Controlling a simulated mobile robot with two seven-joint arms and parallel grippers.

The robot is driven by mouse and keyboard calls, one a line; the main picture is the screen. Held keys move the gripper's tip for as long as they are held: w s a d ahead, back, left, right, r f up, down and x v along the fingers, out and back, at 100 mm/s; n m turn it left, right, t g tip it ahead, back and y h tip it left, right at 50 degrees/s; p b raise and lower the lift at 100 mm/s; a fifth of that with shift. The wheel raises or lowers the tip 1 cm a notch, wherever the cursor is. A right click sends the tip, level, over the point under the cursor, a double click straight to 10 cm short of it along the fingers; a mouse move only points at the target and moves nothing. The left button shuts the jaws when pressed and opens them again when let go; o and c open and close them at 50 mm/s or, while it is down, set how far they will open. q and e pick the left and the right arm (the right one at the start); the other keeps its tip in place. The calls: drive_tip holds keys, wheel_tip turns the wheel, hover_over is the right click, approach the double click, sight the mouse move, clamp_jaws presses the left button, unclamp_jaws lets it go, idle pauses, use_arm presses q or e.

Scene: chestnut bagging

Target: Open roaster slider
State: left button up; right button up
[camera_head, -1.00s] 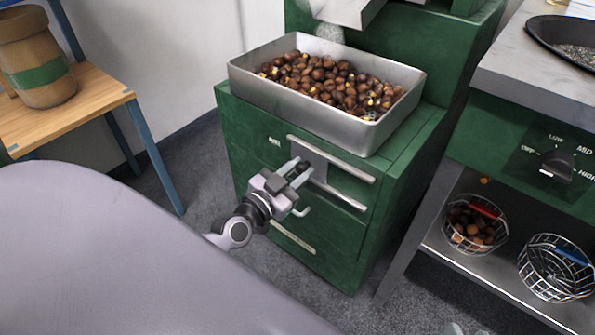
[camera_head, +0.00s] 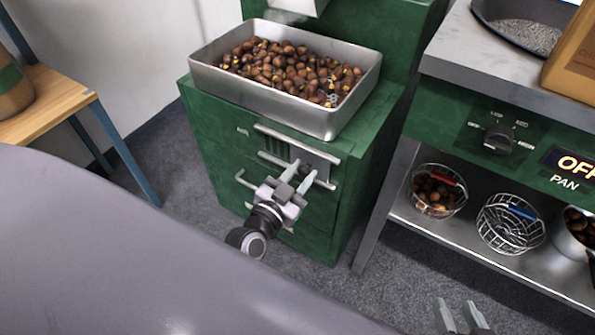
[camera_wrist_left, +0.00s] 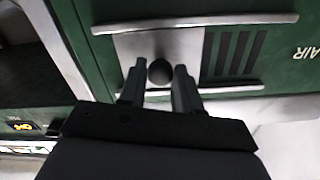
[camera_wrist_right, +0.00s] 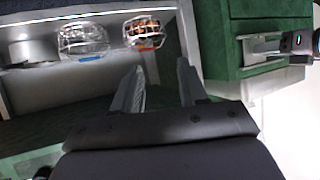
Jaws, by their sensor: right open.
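The air slider is a grey metal plate (camera_head: 317,161) between two rails on the front of the green roaster (camera_head: 225,165). Dark slots (camera_head: 294,155) show to the plate's left. My left gripper (camera_head: 297,172) is at the plate, its two fingers on either side of the round dark knob (camera_wrist_left: 160,71). In the left wrist view the plate (camera_wrist_left: 130,45) and the uncovered slots (camera_wrist_left: 233,53) show, the fingers close against the knob. My right gripper (camera_head: 462,315) is open and empty at the bottom edge, away from the roaster.
A metal tray of chestnuts (camera_head: 205,83) sits on the roaster. A bench with a control dial (camera_head: 498,140) stands to the right, wire baskets (camera_head: 510,223) on its lower shelf. A wooden table (camera_head: 50,115) is at the left. Grey floor lies between.

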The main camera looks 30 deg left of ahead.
use_arm(q)
drive_tip(key=shift+o, duration=1.2)
drive_tip(key=s+p, duration=0.1)
drive_tip(key=s, duration=0.6)
drive_tip(key=shift+a+p, duration=0.3)
drive_tip(key=shift+p, duration=0.05)
use_arm(e)
drive_tip(key=shift+s+d+f+h, duration=0.3)
drive_tip(key=shift+d+f, duration=0.05)
drive_tip(key=shift+d, duration=0.2)
